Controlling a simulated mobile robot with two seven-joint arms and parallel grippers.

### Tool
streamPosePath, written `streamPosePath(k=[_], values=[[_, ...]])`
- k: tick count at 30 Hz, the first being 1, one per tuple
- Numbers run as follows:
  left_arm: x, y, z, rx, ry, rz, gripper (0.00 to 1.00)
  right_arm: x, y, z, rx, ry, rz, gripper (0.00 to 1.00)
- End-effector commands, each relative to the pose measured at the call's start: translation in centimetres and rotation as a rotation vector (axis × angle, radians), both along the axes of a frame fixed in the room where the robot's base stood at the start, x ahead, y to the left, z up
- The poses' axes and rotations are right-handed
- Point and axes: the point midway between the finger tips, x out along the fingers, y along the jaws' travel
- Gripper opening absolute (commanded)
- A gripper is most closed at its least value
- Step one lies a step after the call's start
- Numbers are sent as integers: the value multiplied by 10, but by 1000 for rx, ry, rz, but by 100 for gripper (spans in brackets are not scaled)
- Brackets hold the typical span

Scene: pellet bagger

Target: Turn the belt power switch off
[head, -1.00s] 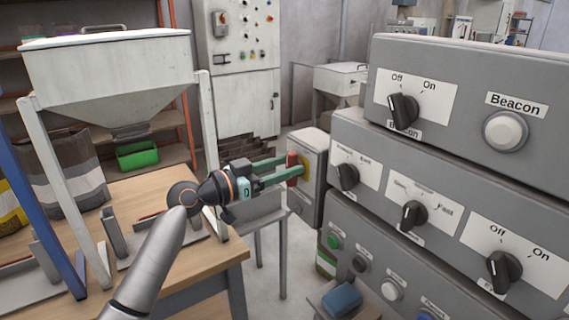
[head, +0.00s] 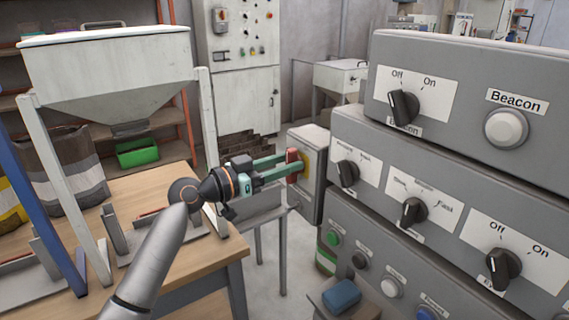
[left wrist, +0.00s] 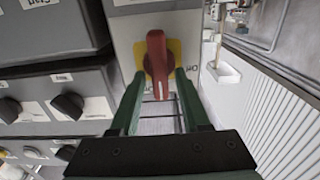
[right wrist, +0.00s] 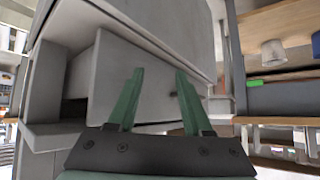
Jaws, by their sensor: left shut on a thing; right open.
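The belt power switch is a red rotary handle (head: 292,157) on a yellow plate (head: 304,166), fixed to a grey box (head: 312,150) beside the control panels. My left gripper (head: 289,167) has its green fingers on either side of the red handle and is shut on it. In the left wrist view the red handle (left wrist: 157,55) points up and down the picture, between the fingertips (left wrist: 158,76). The lettering beside the yellow plate is partly hidden and hard to read. My right gripper (right wrist: 158,74) is open and empty, in front of a grey panel.
Stacked grey control panels (head: 468,75) with black knobs and buttons stand close on the right. A white hopper (head: 110,70) and a wooden table (head: 150,190) are on the left. A blue block (head: 341,295) lies low in front.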

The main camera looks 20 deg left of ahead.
Motion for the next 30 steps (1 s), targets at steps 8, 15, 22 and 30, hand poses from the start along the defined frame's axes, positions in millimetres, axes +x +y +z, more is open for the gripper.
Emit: streamPosePath(k=[8, 15, 22, 30], values=[[1, 1, 0, -63, 52, 0, 0, 0, 0, 3, 1, -1, -1, 50], [2, 3, 0, -203, 162, 0, 0, 0, 0, 10, 1, -1, -1, 50], [3, 5, 0, -377, 298, 0, 0, 1, 0, 18, 1, -1, -1, 50], [5, 7, -2, -579, 456, 1, 0, 1, 0, 30, 0, -1, -1, 50]])
